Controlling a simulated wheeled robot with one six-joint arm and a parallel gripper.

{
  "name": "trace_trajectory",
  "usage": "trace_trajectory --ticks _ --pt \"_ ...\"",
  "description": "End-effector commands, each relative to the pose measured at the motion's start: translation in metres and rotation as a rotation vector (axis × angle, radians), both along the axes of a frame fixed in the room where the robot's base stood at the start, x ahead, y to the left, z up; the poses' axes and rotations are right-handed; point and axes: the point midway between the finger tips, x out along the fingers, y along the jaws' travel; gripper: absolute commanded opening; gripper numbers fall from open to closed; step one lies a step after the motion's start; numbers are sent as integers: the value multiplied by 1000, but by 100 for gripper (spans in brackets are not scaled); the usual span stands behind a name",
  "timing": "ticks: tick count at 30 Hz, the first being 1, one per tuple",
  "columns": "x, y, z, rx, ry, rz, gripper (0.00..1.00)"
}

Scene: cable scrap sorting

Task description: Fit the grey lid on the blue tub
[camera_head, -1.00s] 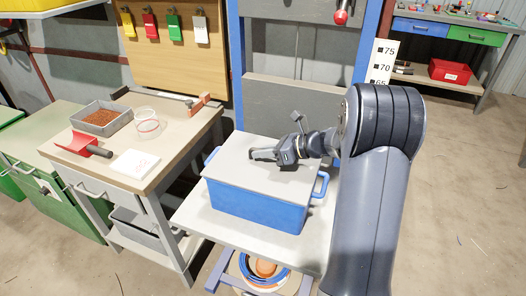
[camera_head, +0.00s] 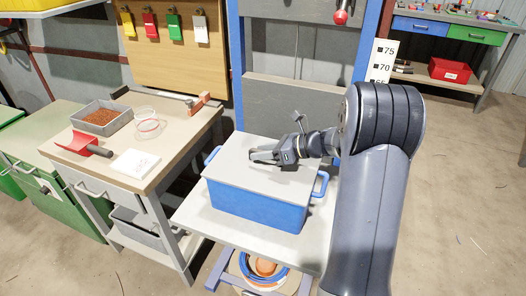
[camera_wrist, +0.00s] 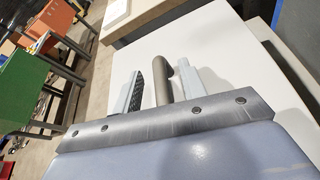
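The blue tub (camera_head: 255,205) stands on a light table, with a blue handle at each end. The grey lid (camera_head: 240,172) lies flat over its top and looks level; I cannot tell how tightly it sits. My gripper (camera_head: 262,155) is low over the middle of the lid. In the wrist view, the lid (camera_wrist: 225,65) fills the space below my gripper (camera_wrist: 160,82). The lid's grey-brown handle (camera_wrist: 163,88) stands between the two fingers, with narrow gaps on both sides. My gripper looks open around it.
To the left, a workbench (camera_head: 185,145) holds a grey tray of brown bits (camera_head: 100,118), a red scoop (camera_head: 78,143), clear rings (camera_head: 147,124) and a white block (camera_head: 134,163). A grey panel (camera_head: 290,108) with blue posts rises behind the tub. Orange and blue coils (camera_head: 263,268) lie below.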

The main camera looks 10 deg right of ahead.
Motion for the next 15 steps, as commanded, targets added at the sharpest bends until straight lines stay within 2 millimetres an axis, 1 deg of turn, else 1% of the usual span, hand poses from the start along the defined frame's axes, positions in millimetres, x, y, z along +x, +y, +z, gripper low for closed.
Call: trace_trajectory --ticks 5,12,15 --pt "-9 -18 9 -1 -1 -4 40" --pt "-31 -58 29 0 -2 -5 40" --pt "-39 -71 34 0 -2 -4 40"
